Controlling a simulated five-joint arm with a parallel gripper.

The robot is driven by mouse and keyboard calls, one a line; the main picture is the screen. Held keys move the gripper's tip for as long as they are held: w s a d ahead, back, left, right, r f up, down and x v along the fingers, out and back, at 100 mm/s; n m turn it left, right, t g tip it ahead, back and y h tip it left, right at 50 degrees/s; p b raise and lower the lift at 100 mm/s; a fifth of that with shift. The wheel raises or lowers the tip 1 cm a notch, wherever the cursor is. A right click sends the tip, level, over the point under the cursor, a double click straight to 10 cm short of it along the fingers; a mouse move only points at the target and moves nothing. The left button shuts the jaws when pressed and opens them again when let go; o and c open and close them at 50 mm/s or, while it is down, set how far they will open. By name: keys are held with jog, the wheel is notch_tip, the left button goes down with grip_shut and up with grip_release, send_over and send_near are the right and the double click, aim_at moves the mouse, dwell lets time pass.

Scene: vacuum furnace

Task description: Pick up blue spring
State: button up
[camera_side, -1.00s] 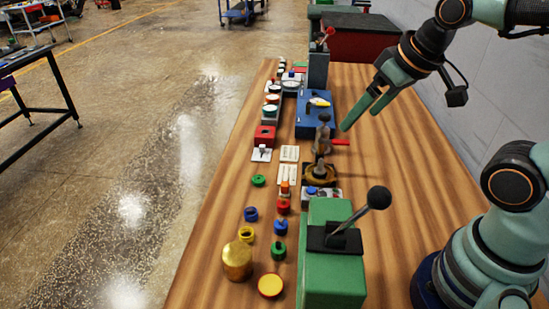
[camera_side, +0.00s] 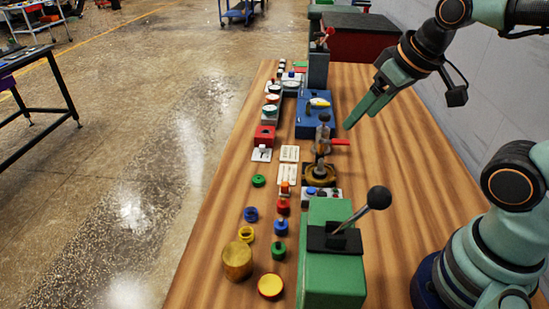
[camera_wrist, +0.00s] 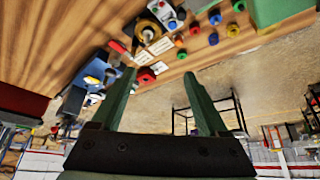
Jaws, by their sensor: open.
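A small blue ring-like piece (camera_side: 250,214), perhaps the blue spring, lies on the wooden table left of the green lever box. Another small blue piece (camera_side: 280,227) is to its right, near a green ring (camera_side: 278,250). Small blue pieces also show near the top of the wrist view (camera_wrist: 213,38). I cannot tell for sure which is the spring. My gripper (camera_side: 358,117) is raised over the far right part of the table, well away from these pieces. In the wrist view its two fingers (camera_wrist: 159,77) are apart with nothing between them.
The green box (camera_side: 333,262) with a black-knobbed lever stands at the front. A yellow ring (camera_side: 246,234), a brass cylinder (camera_side: 237,260) and a red-yellow disc (camera_side: 270,286) are close to the blue pieces. A blue box (camera_side: 314,117) stands farther back. The right side of the table is mostly bare.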

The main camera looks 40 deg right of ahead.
jog(key=w+a+f+n+g, duration=0.3)
jog(key=w+a+n, duration=0.45)
jog(key=n, duration=0.25)
jog(key=n+g, duration=0.2)
jog(key=n, duration=0.8)
send_near(250, 207)
jog(key=f, duration=0.1)
jog(key=s+f, duration=0.1)
jog(key=shift+f, duration=0.35)
jog(key=shift+w+a+f, duration=0.1)
jog(key=shift+a+f, duration=0.1)
jog(key=shift+f, duration=1.25)
jog(key=shift+w+a+f, duration=0.1)
jog(key=shift+a+f, duration=0.05)
jog(key=shift+f, duration=1.3)
grip_shut()
